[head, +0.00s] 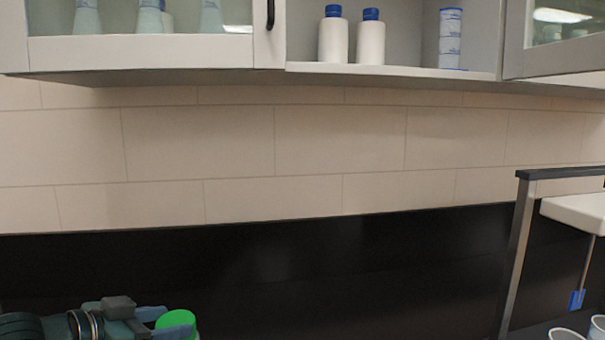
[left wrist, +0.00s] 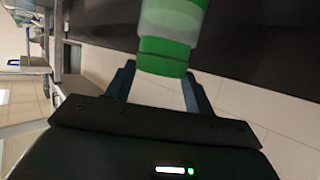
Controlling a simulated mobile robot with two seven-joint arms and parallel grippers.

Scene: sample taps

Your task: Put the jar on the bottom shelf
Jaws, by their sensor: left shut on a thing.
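The jar has a green lid (head: 177,321) and shows at the bottom left of the head view, its body cut off by the frame. In the left wrist view the jar (left wrist: 168,38) has a green lid and a pale, whitish-green body. My left gripper (head: 165,325) is shut on the jar, with one finger on each side near the lid. The bottom shelf (head: 400,70) of the open cupboard is at the top of the head view, above and to the right of the jar. My right gripper is not in view.
Two white bottles with blue caps (head: 333,40) (head: 371,42) and a stack of blue-and-white containers (head: 449,38) stand on the shelf, with a gap between. An open door (head: 515,45) is at right, a closed glass door (head: 140,50) at left. A metal-framed stand (head: 520,230) stands lower right.

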